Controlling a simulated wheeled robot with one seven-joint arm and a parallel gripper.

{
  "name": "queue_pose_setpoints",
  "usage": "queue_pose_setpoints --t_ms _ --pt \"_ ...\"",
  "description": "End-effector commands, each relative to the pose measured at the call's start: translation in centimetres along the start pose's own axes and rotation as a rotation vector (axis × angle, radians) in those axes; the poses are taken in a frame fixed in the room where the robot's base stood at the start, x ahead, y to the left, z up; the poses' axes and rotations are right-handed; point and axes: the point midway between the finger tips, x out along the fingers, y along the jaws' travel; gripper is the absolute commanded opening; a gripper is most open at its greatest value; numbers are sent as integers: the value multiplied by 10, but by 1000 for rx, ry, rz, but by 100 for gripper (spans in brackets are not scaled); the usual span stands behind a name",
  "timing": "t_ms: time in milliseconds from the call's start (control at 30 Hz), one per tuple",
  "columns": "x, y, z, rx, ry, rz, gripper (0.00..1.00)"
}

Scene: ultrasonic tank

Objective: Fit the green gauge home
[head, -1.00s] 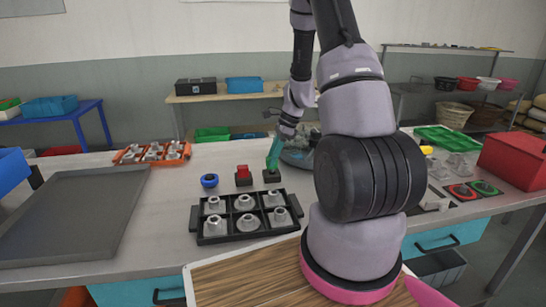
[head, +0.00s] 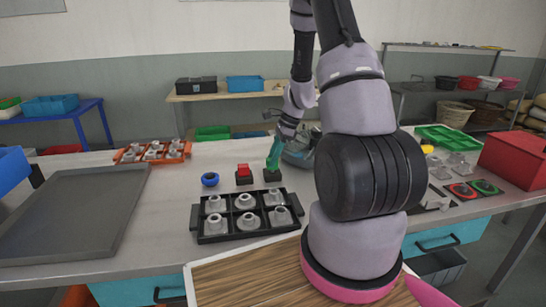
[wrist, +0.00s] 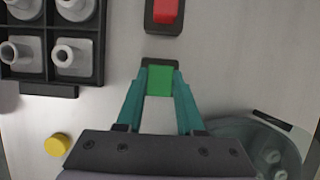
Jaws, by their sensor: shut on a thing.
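My gripper (wrist: 159,92) is shut on the green gauge (wrist: 159,81), a green block between its teal fingertips. The gauge is at the black holder (wrist: 153,63), whose dark rim shows around its far end. I cannot tell how deep the gauge sits. In the head view my gripper (head: 273,160) points down at this black holder (head: 272,176), and its fingers mostly hide the gauge. To the left, a red block (head: 243,170) stands in a similar black holder (head: 244,180); the red block also shows at the top of the wrist view (wrist: 166,12).
A black tray (head: 196,226) of grey metal parts is in front, left of my arm. A blue ring-shaped part (head: 210,179) stands left of the red block. A yellow round part (wrist: 56,145) and a round basin (wrist: 232,135) flank my gripper. A large grey tray (head: 70,215) lies far left.

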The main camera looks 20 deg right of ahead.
Motion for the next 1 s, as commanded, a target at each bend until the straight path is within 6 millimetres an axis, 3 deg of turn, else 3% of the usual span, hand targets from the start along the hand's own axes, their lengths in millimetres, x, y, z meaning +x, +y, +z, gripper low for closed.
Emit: queue_pose_setpoints --t_ms 1000 --pt "10 0 -4 -1 0 -1 0"
